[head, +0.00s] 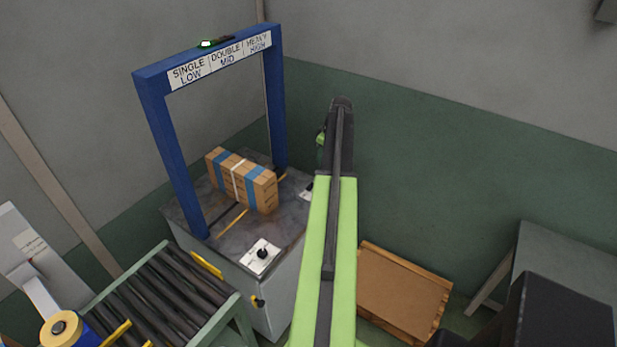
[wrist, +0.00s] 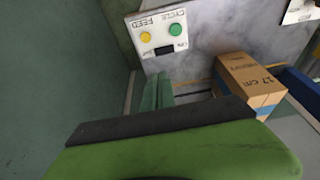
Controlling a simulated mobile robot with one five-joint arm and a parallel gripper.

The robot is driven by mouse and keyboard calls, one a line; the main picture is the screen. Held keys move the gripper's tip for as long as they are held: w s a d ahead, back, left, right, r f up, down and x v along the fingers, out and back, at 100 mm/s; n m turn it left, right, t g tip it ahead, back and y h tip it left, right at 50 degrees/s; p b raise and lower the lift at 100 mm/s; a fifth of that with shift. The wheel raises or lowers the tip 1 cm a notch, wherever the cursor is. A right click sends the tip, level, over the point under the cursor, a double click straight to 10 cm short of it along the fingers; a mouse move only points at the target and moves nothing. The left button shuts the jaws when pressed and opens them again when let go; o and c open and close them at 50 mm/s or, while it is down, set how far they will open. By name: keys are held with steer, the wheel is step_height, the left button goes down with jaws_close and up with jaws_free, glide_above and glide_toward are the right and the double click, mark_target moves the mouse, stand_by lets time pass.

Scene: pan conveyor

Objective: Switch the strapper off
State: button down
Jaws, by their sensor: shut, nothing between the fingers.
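The strapper is a blue arch (head: 158,120) on a grey machine table (head: 285,225). A small green light (head: 206,44) glows on top of the arch. In the wrist view a white panel (wrist: 154,20) shows upside down, with a yellow FEED button (wrist: 146,37), a green CYCLE button (wrist: 175,29) and a black switch (wrist: 164,50). The switch's position is too small to read. My gripper (wrist: 158,77) is shut and empty, its green fingers together, just below the panel in that picture and apart from it. In the head view my arm largely hides this panel (head: 306,193).
A taped carton (head: 262,193) with a white band lies under the arch. A white plate with a black knob (head: 262,253) is at the table's front. A roller conveyor (head: 165,300) stands left. A wooden pallet (head: 400,295) and grey table (head: 570,260) are right.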

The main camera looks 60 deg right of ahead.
steer(key=b, duration=1.3)
glide_toward(312, 184)
steer(key=x, duration=0.5)
steer(key=shift+w+f, duration=0.2)
steer(key=shift+f, duration=0.1)
steer(key=shift+f+b, duration=0.4)
steer(key=shift+f, duration=0.15)
steer(key=shift+r, duration=0.15)
steer(key=shift+w, duration=0.1)
